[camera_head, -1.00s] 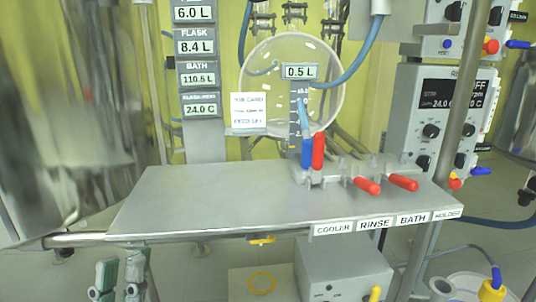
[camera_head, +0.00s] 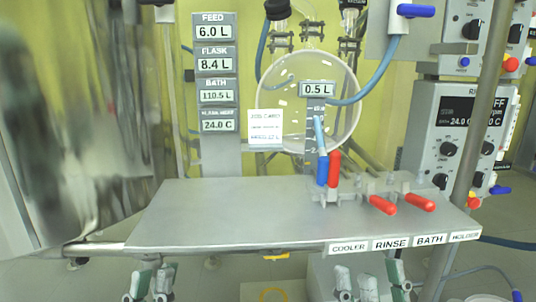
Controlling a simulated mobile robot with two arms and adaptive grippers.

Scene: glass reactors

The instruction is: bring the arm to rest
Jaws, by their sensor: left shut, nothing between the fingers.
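My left gripper (camera_head: 151,284) shows at the bottom left of the head view, below the front edge of the steel shelf (camera_head: 200,215). It is shut and empty, with its green-grey fingers close together. My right gripper (camera_head: 371,284) shows at the bottom, right of centre, below the shelf's label strip.
Red-handled valves (camera_head: 383,205) and a blue handle (camera_head: 322,171) stand on the shelf's right part; its left part is bare. A shiny steel vessel (camera_head: 70,130) fills the left. A control box (camera_head: 462,135) and a metal post (camera_head: 478,110) stand at right.

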